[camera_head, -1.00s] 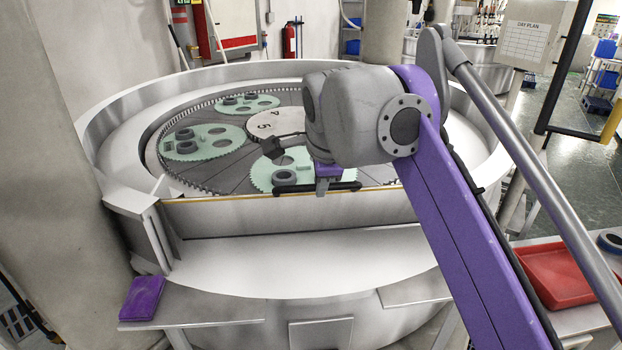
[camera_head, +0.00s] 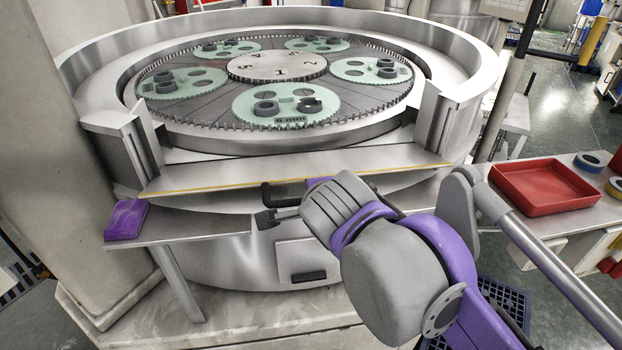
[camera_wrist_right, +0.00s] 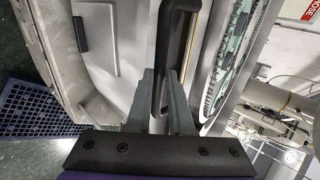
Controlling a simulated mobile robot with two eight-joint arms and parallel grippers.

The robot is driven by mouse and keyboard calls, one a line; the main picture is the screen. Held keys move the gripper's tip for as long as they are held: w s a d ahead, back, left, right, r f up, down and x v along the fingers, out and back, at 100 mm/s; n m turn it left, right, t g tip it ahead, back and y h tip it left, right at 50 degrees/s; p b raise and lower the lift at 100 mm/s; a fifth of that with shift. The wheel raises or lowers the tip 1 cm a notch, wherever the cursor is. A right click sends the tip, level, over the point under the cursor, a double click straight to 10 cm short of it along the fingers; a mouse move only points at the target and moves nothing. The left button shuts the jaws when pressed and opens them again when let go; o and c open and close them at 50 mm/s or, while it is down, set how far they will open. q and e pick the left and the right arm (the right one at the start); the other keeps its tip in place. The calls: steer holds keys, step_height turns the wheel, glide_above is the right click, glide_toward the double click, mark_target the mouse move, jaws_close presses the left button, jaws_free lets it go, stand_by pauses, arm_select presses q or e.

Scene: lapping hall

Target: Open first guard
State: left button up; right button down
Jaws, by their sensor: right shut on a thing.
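The first guard (camera_head: 230,176) is a grey metal panel with a yellow edge at the front of the round lapping machine. It is folded outward, close to flat, with its yellow edge toward me, and the gap between the two end posts is open. Its black bar handle (camera_head: 275,192) sits at the front edge; it also shows in the wrist view (camera_wrist_right: 163,45). My right gripper (camera_head: 283,208) is at the handle, shut on it, its two grey fingers either side of the bar in the wrist view (camera_wrist_right: 162,85). The arm hides the handle's right part. My left gripper is out of view.
Inside the machine, several green toothed carriers (camera_head: 262,91) surround a numbered centre disc (camera_head: 278,66). A purple pad (camera_head: 126,220) lies on the ledge at the left. A red tray (camera_head: 546,187) and tape rolls (camera_head: 591,159) stand on the right bench.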

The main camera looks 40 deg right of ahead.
steer(key=shift+s+a+f+b, duration=0.1)
steer(key=shift+f+b, duration=0.1)
steer(key=shift+f, duration=0.75)
steer(key=shift+s+f+b, duration=0.1)
steer(key=shift+f+b, duration=0.05)
steer(key=shift+f, duration=0.8)
steer(key=c, duration=0.8)
jaws_free()
steer(key=p+v, duration=0.1)
steer(key=v, duration=1)
steer(key=shift+f, duration=0.1)
steer(key=shift+c, duration=0.3)
